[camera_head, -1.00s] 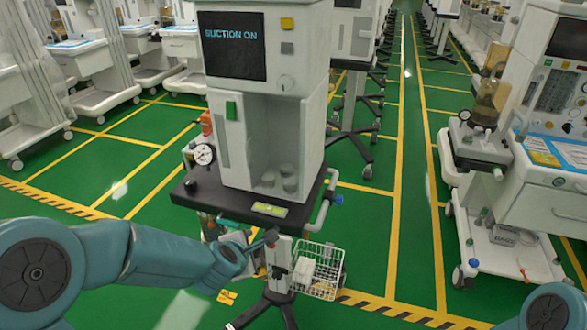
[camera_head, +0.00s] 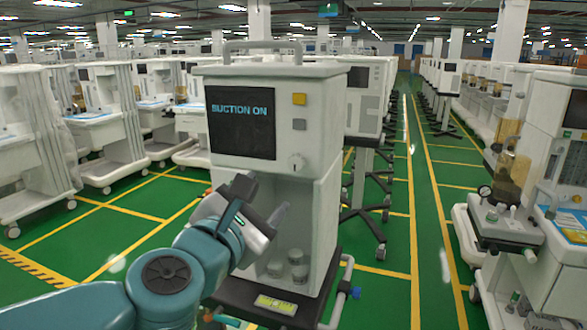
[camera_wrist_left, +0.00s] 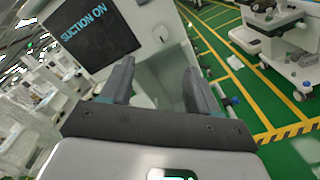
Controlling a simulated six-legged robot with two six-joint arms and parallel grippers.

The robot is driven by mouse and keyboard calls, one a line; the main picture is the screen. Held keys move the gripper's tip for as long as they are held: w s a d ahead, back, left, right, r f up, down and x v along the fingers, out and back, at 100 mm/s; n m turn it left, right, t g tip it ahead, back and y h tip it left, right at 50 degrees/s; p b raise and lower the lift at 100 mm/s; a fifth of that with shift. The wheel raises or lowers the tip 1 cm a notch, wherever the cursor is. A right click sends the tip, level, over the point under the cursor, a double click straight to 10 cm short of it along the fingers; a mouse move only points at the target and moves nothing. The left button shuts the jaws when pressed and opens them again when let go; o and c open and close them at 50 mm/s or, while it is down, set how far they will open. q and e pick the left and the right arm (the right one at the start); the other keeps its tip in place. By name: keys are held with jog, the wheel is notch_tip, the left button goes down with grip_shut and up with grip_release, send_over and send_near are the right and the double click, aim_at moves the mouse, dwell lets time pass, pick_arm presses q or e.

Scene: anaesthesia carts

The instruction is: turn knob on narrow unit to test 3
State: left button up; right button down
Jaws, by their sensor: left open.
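The narrow unit (camera_head: 318,120) stands in front of me, with a dark screen (camera_head: 240,122) reading "SUCTION ON". Its knob (camera_head: 297,162) is a small light dial right of and below the screen, under a yellow button (camera_head: 299,99) and a grey button (camera_head: 299,124). The knob also shows in the left wrist view (camera_wrist_left: 162,34). My left gripper (camera_head: 268,202) is in front of the unit, below and left of the knob in the head view. In the left wrist view the gripper (camera_wrist_left: 155,82) is open and empty, its fingers apart, not touching the knob. The knob's marks are too small to read.
Two clear jars (camera_head: 297,265) stand in the unit's lower recess, above a dark base shelf (camera_head: 240,292) with a side rail (camera_head: 341,290). Larger carts stand at left and right.

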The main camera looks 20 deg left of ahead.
aim_at(295, 164)
pick_arm(q)
jog(key=w, duration=0.5)
jog(key=w+p, duration=0.1)
jog(key=w, duration=0.8)
jog(key=shift+w+d+f, duration=0.1)
jog(key=shift+w+d, duration=0.15)
jog(key=shift+w, duration=0.1)
jog(key=shift+s, duration=0.15)
jog(key=c, duration=1)
